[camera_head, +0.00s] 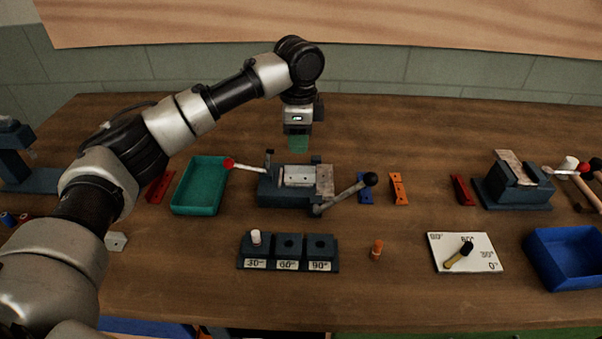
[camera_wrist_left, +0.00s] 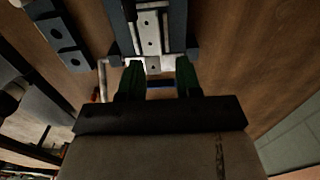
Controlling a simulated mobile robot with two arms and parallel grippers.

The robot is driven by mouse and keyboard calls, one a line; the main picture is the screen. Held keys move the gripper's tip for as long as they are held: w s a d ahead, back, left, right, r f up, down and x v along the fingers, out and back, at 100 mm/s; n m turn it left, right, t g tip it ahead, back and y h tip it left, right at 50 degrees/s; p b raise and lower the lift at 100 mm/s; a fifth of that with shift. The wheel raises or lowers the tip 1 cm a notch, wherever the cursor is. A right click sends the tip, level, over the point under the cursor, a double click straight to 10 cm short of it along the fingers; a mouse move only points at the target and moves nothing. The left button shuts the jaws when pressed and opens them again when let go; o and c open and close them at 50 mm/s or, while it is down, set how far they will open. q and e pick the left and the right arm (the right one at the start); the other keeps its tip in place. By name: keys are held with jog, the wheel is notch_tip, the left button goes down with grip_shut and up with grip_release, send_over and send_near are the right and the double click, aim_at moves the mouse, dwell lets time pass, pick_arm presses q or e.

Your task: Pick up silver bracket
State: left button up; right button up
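A silver bracket (camera_head: 298,177) with small holes sits in the dark blue bending fixture (camera_head: 285,198) at the middle of the bench. In the left wrist view the bracket (camera_wrist_left: 151,38) lies between the fixture's two dark blue jaws, its near end by my fingertips. My left gripper (camera_head: 298,144) hangs pointing down above and behind the fixture. In the left wrist view its two green fingers (camera_wrist_left: 158,80) are spread apart with nothing held between them. They appear apart from the bracket. Another small light metal piece (camera_head: 116,241) lies at the left, partly beside my arm. My right gripper is not in view.
A green tray (camera_head: 201,186) stands left of the fixture. The fixture's levers stick out with a red knob (camera_head: 229,163) and a black knob (camera_head: 370,179). An angle-marked block (camera_head: 288,252) stands in front. A blue bin (camera_head: 566,258) stands at right.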

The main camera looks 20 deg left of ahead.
aim_at(300, 166)
pick_arm(q)
jog(key=shift+f, duration=0.65)
jog(key=shift+w+f, duration=0.1)
jog(key=shift+f, duration=0.2)
notch_tip(300, 166, down, 4)
jog(key=shift+d+f, duration=0.15)
jog(key=shift+f, duration=0.5)
jog(key=shift+c, duration=0.8)
grip_shut()
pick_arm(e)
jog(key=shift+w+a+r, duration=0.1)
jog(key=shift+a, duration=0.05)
